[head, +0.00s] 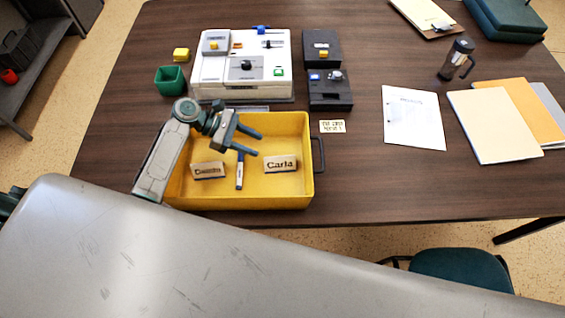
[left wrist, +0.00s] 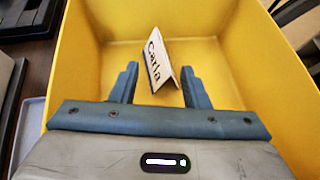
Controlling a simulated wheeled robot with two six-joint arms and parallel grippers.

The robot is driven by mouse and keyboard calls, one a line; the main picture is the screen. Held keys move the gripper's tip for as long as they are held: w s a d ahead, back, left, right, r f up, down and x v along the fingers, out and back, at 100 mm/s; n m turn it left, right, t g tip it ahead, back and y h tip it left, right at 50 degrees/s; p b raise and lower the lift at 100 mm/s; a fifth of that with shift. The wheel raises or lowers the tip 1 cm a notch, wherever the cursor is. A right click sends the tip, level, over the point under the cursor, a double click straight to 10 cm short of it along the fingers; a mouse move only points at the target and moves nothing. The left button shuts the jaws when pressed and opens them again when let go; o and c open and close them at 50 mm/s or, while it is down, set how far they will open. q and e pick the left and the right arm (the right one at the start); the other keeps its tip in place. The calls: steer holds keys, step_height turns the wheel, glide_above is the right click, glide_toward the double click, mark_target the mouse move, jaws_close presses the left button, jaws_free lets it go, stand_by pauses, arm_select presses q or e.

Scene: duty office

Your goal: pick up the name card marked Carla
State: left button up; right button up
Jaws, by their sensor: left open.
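The name card marked Carla (head: 281,163) stands as a small folded tent in the right part of the yellow tray (head: 250,203). It also shows in the left wrist view (left wrist: 155,58), ahead of the fingertips and between their lines. My left gripper (head: 254,143) is open above the tray, up and to the left of the card; its two fingers also show in the left wrist view (left wrist: 160,80). Nothing is between the fingers that I can tell as held. A second name card (head: 208,170) stands at the tray's left. My right gripper is not in view.
A marker-like stick (head: 240,171) lies between the two cards. A white device (head: 242,65) stands behind the tray, with dark boxes (head: 330,92) and a small note (head: 332,126) to its right. A green cup (head: 170,80) is at the left. Papers (head: 412,118) lie right.

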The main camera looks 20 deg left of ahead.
mark_target(280, 161)
arm_select(q)
steer(key=x, duration=0.2)
steer(key=shift+d+f, duration=0.15)
steer(key=shift+d, duration=0.25)
steer(key=p+x, duration=0.2)
steer(key=x, duration=0.2)
steer(key=shift+s+d+f, duration=0.1)
steer(key=shift+d+f, duration=0.35)
steer(key=shift+d, duration=0.05)
jaws_close()
